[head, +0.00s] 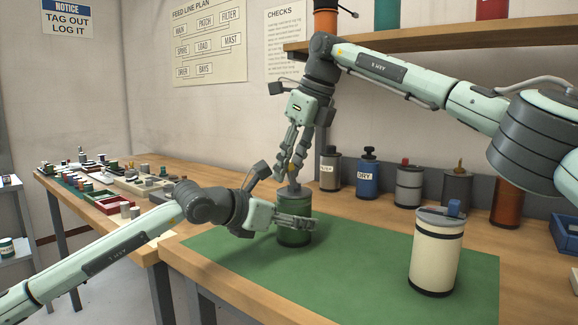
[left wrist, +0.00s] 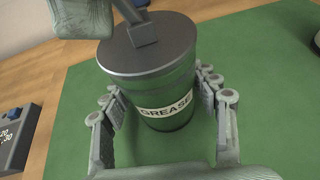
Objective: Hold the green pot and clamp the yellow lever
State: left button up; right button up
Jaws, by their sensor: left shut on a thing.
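The green pot (head: 293,207), a dark green can with a grey lid, stands upright on the green mat. Its GREASE label (left wrist: 165,112) faces the left wrist camera. My left gripper (head: 294,222) is shut on its side, with fingers on both sides of the can in the left wrist view (left wrist: 166,108).
A cream canister (head: 436,255) with a blue lever stands on the mat (head: 350,270) at right. Several canisters, including a blue one (head: 368,178), line the back below a shelf (head: 400,38). Trays of small parts lie at left. The mat between pot and cream canister is clear.

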grip_shut()
jog(key=shift+w+a+h, duration=0.2)
jog(key=shift+w+h, duration=0.1)
jog(key=shift+h, duration=0.1)
jog(key=shift+g, duration=0.3)
jog(key=shift+f, duration=0.1)
jog(key=shift+o, duration=1.9)
grip_release()
jog(key=shift+s, duration=0.15)
